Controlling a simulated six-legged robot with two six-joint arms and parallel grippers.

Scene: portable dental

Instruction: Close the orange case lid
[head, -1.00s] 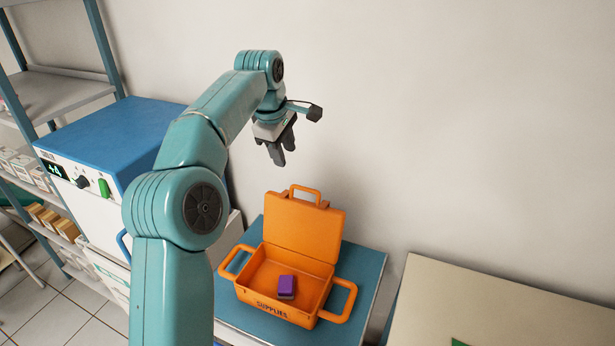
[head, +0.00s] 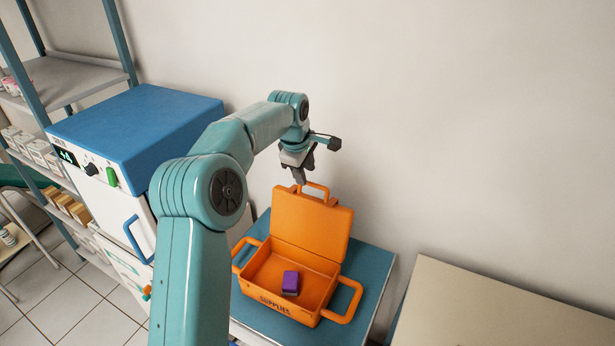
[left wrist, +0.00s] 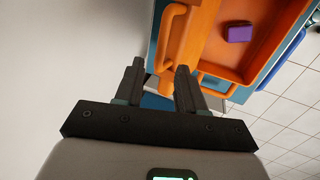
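The orange case (head: 290,312) stands on a small teal-topped table with its lid (head: 311,223) raised upright at the back, toward the wall. A handle (head: 314,187) sits on the lid's top edge. A purple block (head: 290,283) lies inside the case. My left gripper (head: 301,180) is just above the lid's top edge, near that handle. In the left wrist view its two fingers (left wrist: 158,85) are apart with nothing seen between them, and the lid handle (left wrist: 172,38) shows just beyond the fingertips. Contact cannot be told. My right gripper is not in view.
A white cabinet with a blue top (head: 140,125) stands left of the table (head: 370,275). Shelves (head: 60,85) are at the far left. A beige tabletop (head: 490,310) is at the right. The wall rises close behind the lid.

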